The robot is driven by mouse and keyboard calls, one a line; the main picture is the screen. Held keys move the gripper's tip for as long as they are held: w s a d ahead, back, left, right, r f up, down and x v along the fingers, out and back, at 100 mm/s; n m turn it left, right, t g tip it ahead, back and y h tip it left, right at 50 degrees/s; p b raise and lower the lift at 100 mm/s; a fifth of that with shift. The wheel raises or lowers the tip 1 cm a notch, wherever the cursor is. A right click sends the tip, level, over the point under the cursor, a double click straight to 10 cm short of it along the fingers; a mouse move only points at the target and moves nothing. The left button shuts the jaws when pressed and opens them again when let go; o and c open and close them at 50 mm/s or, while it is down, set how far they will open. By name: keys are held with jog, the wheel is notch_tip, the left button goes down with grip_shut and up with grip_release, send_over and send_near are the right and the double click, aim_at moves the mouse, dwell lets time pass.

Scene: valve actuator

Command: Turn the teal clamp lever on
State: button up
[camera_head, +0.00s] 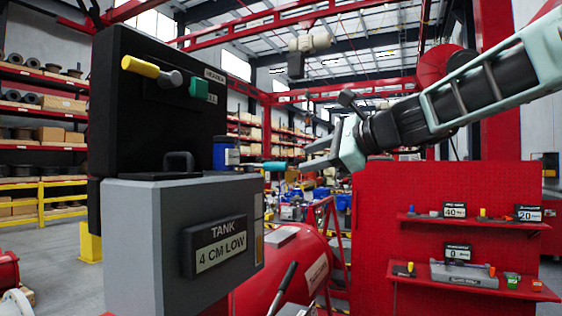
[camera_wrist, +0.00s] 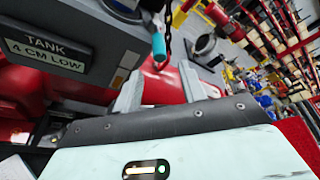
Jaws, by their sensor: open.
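The teal clamp lever (camera_head: 276,166) sticks out sideways to the right of the grey tank box, beside a blue cylindrical part (camera_head: 226,156). In the wrist view the teal lever (camera_wrist: 159,46) shows as a short rounded handle beyond the fingertips, roughly in line with the gap between them. My gripper (camera_head: 308,155) is open and empty, just right of the lever's free end in the head view. In the wrist view my gripper (camera_wrist: 160,82) has its two grey fingers apart, with nothing between them. The lever's root is partly hidden by the box.
The grey box (camera_head: 150,250) bears a "TANK 4 CM LOW" sign (camera_head: 220,245). A black cabinet (camera_head: 140,120) above it has a yellow-ended handle (camera_head: 140,67) and a green block (camera_head: 199,87). A red tank (camera_head: 300,265) lies below. A red shelf board (camera_head: 450,180) stands right.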

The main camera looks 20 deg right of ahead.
aim_at(287, 166)
jog(key=p+x, duration=0.2)
jog(key=x, duration=0.7)
grip_shut()
